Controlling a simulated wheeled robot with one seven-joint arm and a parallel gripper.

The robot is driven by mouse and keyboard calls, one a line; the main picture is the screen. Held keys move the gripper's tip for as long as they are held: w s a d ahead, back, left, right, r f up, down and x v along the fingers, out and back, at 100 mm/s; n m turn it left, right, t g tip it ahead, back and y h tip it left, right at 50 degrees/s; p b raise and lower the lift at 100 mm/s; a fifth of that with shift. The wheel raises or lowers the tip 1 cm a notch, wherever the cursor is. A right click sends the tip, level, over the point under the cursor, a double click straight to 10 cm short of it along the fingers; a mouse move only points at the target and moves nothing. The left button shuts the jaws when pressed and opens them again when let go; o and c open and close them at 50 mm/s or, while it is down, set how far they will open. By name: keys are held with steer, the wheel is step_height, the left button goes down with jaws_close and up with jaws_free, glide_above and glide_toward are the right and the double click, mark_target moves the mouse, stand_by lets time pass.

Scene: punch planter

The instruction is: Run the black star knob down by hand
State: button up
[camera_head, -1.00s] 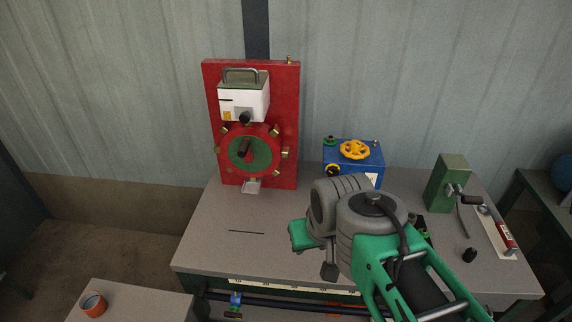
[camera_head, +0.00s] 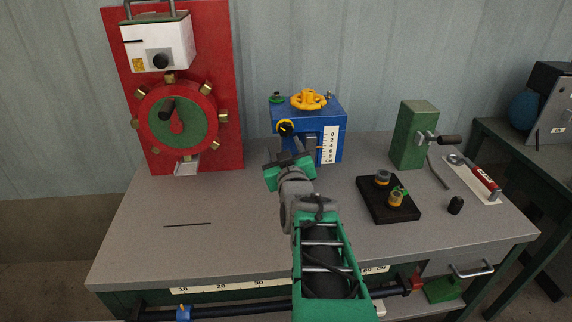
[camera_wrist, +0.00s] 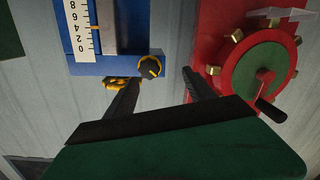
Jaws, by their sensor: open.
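A round black knob (camera_head: 285,128) with yellow on it is on the front of the blue box (camera_head: 333,121); it also shows in the wrist view (camera_wrist: 150,67). I cannot make out a star shape on it. My gripper (camera_head: 288,160) is in front of the blue box, just below this knob in the head view. In the wrist view, my gripper (camera_wrist: 161,77) is open, its dark fingers apart with the knob near the gap between their tips. I see nothing held.
A red panel (camera_head: 225,60) with a red-rimmed wheel stands left. A yellow handwheel (camera_head: 308,99) tops the blue box.

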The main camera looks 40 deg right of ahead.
mark_target(286, 132)
steer(key=shift+h, duration=0.4)
steer(key=x, duration=0.2)
steer(key=d+x, duration=0.1)
steer(key=x, duration=0.2)
steer(key=s+x, duration=0.1)
steer(key=x, duration=0.2)
steer(key=shift+d+r+p, duration=0.15)
steer(key=shift+d+p, duration=0.15)
steer(key=shift+c, duration=0.5)
steer(key=c, duration=1.3)
steer(key=shift+o, duration=0.2)
steer(key=shift+m+b, duration=0.3)
